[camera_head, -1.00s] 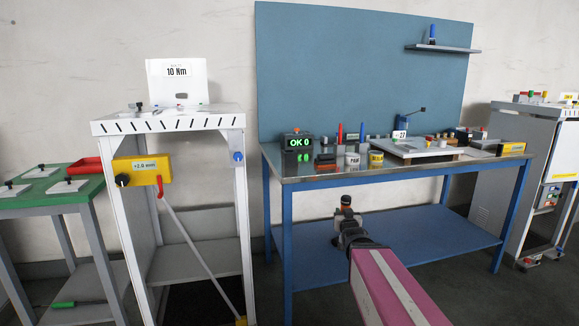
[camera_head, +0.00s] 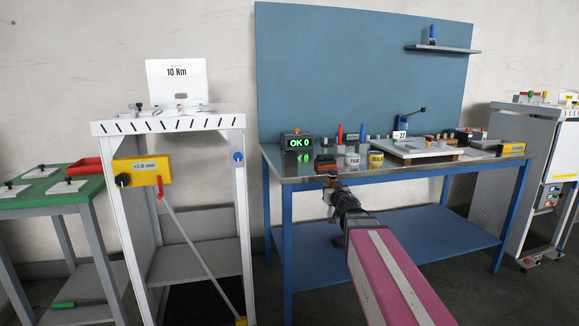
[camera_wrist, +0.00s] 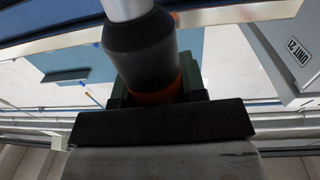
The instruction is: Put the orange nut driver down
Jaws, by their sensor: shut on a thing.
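The nut driver (camera_wrist: 142,48) fills the middle of the wrist view. It has a dark grip, an orange band low down near the jaws, and a pale metal shaft running out of the top of the picture. My gripper (camera_wrist: 155,88) is shut on it, with green finger parts on both sides. In the head view my gripper (camera_head: 331,190) is in front of the blue workbench's (camera_head: 420,170) front edge, near tabletop height. The driver is too small there to make out clearly.
On the bench stand an OK 0 display (camera_head: 297,142), a red upright tool (camera_head: 339,134), a white can (camera_head: 352,160), a yellow-labelled can (camera_head: 376,160) and a pale board (camera_head: 420,148). A white stand (camera_head: 170,124) is to the left. The bench's lower shelf (camera_head: 430,233) looks clear.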

